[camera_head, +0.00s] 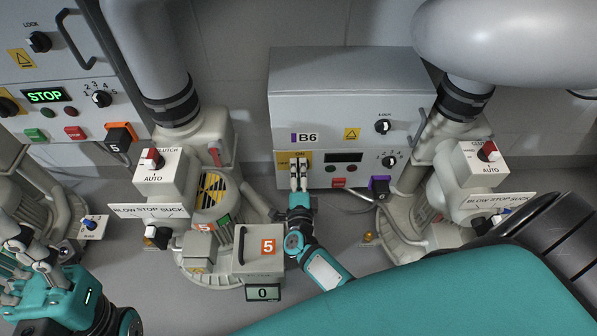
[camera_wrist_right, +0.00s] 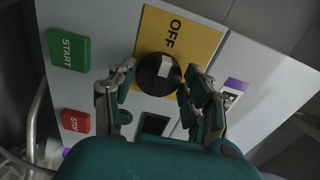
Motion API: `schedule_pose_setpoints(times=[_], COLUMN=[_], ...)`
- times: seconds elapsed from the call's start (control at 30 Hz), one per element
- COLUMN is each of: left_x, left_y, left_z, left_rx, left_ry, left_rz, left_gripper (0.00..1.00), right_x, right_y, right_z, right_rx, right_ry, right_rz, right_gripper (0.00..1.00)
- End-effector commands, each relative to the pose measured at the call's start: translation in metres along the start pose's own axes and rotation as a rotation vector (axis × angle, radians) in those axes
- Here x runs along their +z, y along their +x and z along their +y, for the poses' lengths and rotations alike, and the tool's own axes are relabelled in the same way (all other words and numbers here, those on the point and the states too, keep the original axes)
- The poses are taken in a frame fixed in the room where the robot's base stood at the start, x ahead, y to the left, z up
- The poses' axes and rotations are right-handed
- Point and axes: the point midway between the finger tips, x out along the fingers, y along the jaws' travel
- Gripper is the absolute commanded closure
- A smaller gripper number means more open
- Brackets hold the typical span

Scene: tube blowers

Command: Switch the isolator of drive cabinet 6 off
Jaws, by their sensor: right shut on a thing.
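Drive cabinet B6 (camera_head: 352,100) is a grey box on the wall at centre, labelled "B6". Its isolator is a black round knob (camera_wrist_right: 158,75) with a pale mark, on a yellow plate (camera_wrist_right: 195,42). "OFF" is readable on the plate in the right wrist view; the knob's exact setting is hard to tell. My right gripper (camera_head: 299,178) reaches up to the plate, and its fingers (camera_wrist_right: 150,95) are shut on the knob from both sides. They hide the knob in the head view. My left gripper (camera_head: 18,262) is at the lower left, away from the cabinet; its jaw opening is unclear.
A green START button (camera_wrist_right: 69,50) and a red STOP button (camera_wrist_right: 76,121) are beside the isolator. A purple-collared plug (camera_head: 379,186) hangs below the cabinet. Blower 5 (camera_head: 258,248) and another blower (camera_head: 440,190) flank my right arm. Another cabinet (camera_head: 60,75) is upper left.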

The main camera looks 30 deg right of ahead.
Motion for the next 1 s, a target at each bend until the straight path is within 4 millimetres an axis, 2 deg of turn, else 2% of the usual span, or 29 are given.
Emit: schedule_pose_setpoints(times=[0.03,0.07,0.2,0.57,0.67,1.0], left_x=[0.000,0.000,0.000,0.000,0.003,0.015], left_y=[0.000,0.000,0.000,-0.004,-0.015,-0.073], left_z=[0.000,0.000,0.000,-0.001,-0.001,-0.001], left_rx=[0.000,0.000,0.000,-0.001,-0.001,0.000], left_ry=[0.000,0.000,0.000,0.002,0.002,0.001], left_rz=[0.000,0.000,0.000,0.006,0.004,0.002], left_gripper=[0.60,0.60,0.60,0.60,0.60,0.60], right_x=[0.001,0.001,0.001,0.000,0.000,-0.002], right_y=[-0.001,-0.001,-0.001,0.000,-0.001,0.000], right_z=[0.001,0.001,0.001,0.002,0.004,0.005], right_rx=[0.003,0.003,0.002,0.000,-0.001,-0.003], right_ry=[-0.002,-0.002,-0.001,0.043,0.151,0.787], right_rz=[-0.003,-0.003,-0.002,-0.001,-0.002,-0.005], right_gripper=[0.82,0.46,0.28,0.28,0.28,0.28])
